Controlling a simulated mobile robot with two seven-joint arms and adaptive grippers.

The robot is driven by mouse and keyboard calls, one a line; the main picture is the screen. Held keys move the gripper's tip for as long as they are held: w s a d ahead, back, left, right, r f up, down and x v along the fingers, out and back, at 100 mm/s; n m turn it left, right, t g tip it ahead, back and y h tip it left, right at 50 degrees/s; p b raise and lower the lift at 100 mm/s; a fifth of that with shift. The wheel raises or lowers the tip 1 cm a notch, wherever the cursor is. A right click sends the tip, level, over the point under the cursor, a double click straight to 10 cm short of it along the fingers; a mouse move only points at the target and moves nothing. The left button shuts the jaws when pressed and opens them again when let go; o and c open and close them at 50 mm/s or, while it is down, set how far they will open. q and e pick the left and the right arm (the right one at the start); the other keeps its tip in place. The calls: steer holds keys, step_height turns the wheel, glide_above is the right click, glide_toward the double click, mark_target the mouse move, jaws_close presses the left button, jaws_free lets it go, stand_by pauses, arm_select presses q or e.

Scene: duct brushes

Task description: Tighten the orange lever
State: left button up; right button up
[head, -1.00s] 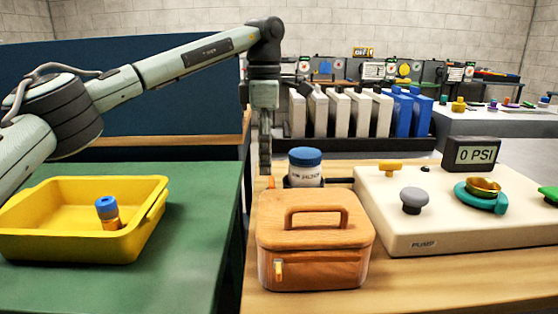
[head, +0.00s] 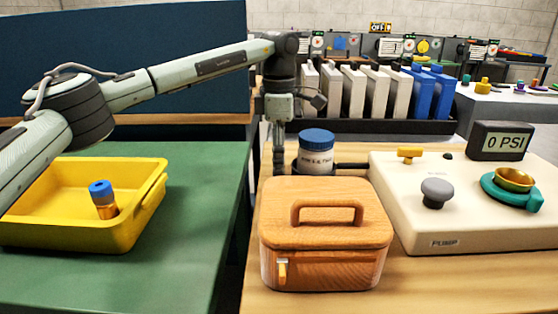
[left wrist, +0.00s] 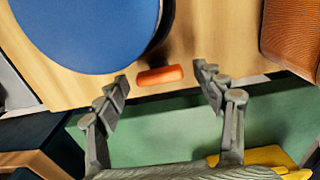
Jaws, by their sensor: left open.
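The orange lever (left wrist: 160,76) is a short rounded bar at the table edge beside the blue-lidded jar. In the left wrist view it lies between the two fingertips of my left gripper (left wrist: 163,79), with gaps on both sides. In the head view my left gripper (head: 279,157) points down at the left of the jar (head: 316,160), behind the wooden box, and is open and empty. I cannot make out the lever in the head view. The jar's blue lid (left wrist: 85,30) fills the upper left of the wrist view. My right gripper is not in view.
A wooden box (head: 325,228) with a handle stands in front of the jar. A cream pump panel (head: 410,215) with a 0 PSI display (head: 502,141) is to the right. A yellow tray (head: 75,235) holds a blue-capped item (head: 103,200) on the green table.

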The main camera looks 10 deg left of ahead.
arm_select(q)
steer(key=c, duration=1.2)
steer(key=shift+o, duration=0.2)
